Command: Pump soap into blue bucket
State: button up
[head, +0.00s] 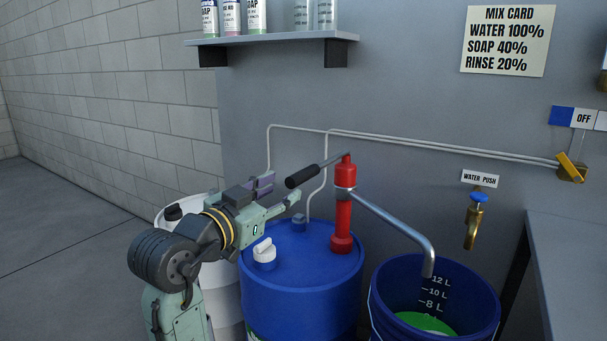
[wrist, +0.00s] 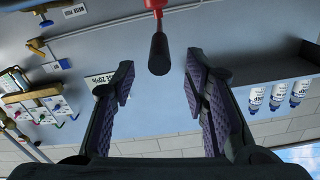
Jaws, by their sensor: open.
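A red hand pump (head: 343,205) stands upright on the blue drum (head: 300,290). Its lever slopes down left to a black handle grip (head: 302,177), which in the wrist view (wrist: 158,54) hangs centred between my fingertips. My gripper (head: 283,193) is open and empty, just left of the grip; in the wrist view its purple-padded fingers (wrist: 159,76) are spread wide on both sides, apart from the grip. The pump's grey spout (head: 398,218) bends down over the blue bucket (head: 383,311). Green liquid (head: 428,322) shows inside, below the 8 L mark.
A white drum (head: 222,300) stands behind my arm. A brass tap with a blue knob (head: 474,222) is on the wall, and a yellow-handled valve (head: 570,168) is at right. A shelf with bottles (head: 270,37) hangs above. A grey bench (head: 575,255) edges the right side.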

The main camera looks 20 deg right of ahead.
aim_at(304, 177)
jog(key=p+x, duration=0.1)
jog(key=x, duration=0.8)
jog(key=shift+w+d+p, duration=0.15)
jog(key=shift+d+p, duration=0.1)
jog(key=shift+p, duration=0.15)
grip_shut()
